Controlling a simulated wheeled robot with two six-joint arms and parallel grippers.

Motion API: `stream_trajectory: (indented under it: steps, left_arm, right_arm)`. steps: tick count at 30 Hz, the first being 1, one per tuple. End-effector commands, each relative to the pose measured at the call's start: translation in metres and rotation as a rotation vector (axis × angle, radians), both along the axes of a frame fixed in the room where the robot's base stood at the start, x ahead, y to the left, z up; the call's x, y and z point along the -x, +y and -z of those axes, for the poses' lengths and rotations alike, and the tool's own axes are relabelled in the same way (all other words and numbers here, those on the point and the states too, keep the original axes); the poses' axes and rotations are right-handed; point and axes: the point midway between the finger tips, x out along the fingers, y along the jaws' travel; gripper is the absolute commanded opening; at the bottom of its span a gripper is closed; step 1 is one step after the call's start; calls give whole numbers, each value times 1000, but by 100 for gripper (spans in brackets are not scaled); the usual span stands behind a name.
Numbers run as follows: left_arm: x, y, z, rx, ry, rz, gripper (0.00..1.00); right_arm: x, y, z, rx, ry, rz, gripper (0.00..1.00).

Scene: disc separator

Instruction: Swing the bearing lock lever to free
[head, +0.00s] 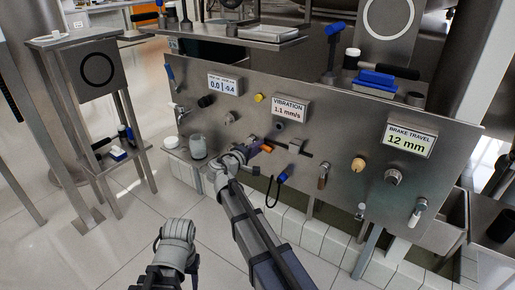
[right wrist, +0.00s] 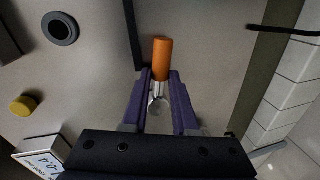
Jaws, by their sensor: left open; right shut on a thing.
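The lever has an orange grip (head: 266,149) and a short metal shaft, low in the middle of the steel panel. In the right wrist view the orange grip (right wrist: 162,58) points away from me, beyond the purple fingers. My right gripper (head: 252,147) is shut on the lever's metal shaft; it also shows in the right wrist view (right wrist: 160,100). The lever's pivot is not clear. My left gripper (head: 175,245) is low at the left, well away from the panel, and open; its fingers are hard to make out.
The steel panel (head: 330,125) carries knobs, small levers and displays, including a vibration display (head: 290,108) and a brake travel display (head: 409,140). A blue-ended handle (head: 283,177) hangs right of my right gripper. A jar (head: 198,146) stands left. A tiled ledge (head: 300,235) lies below.

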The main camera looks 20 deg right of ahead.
Motion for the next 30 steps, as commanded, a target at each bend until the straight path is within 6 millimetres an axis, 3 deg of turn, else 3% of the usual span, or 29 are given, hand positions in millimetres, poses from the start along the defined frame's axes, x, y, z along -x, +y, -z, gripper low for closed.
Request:
stream_trajectory:
  steps: [13,14,17,25,30]
  left_arm:
    - [0,0,0,0,0,0,50]
    - [0,0,0,0,0,0,50]
    - [0,0,-1,0,0,0,50]
    - [0,0,-1,0,0,0,50]
    - [0,0,-6,0,0,0,50]
  right_arm:
    - [0,1,-1,6,6,-2,0]
    - [0,1,-1,6,6,-2,29]
    - [0,1,-1,6,6,-2,40]
    - [1,2,-1,5,6,-2,40]
    - [15,18,-6,6,6,-4,40]
